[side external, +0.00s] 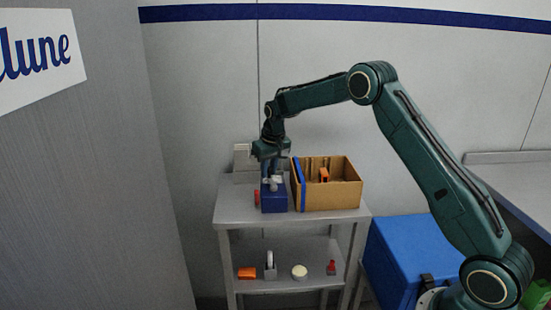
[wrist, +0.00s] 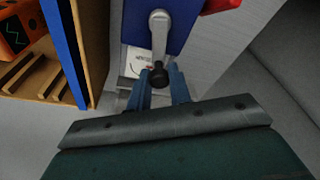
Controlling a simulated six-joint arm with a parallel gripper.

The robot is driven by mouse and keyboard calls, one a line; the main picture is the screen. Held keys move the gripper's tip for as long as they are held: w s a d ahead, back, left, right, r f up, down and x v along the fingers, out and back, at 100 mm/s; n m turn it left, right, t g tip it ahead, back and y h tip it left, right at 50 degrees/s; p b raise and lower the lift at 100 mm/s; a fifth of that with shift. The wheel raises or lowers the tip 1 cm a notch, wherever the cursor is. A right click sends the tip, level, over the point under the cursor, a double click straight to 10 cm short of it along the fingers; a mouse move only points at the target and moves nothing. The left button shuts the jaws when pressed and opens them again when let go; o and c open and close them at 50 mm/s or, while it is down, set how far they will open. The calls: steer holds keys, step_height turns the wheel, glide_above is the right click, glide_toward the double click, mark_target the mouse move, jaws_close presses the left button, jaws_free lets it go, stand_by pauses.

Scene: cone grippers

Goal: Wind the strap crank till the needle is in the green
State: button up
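The strap crank is a grey arm (wrist: 159,35) with a black knob (wrist: 159,76) at its end, on a blue box (wrist: 185,25). In the wrist view the crank arm points down toward my gripper (wrist: 160,82).
An open cardboard box (side external: 335,196) with a blue edge stands just right of the blue box, holding an orange item (side external: 324,174). A red part (side external: 257,198) is at the blue box's left. Several small things lie on the lower shelf (side external: 285,283). The table front (side external: 236,210) is clear.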

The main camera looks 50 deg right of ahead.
steer(key=shift+d, duration=0.2)
steer(key=shift+s+d+f, duration=0.15)
steer(key=shift+s+d, duration=0.25)
steer(key=shift+s, duration=0.15)
steer(key=o, duration=0.9)
step_height(320, 180, up, 8)
steer(key=shift+r, duration=0.1)
stand_by(0.8)
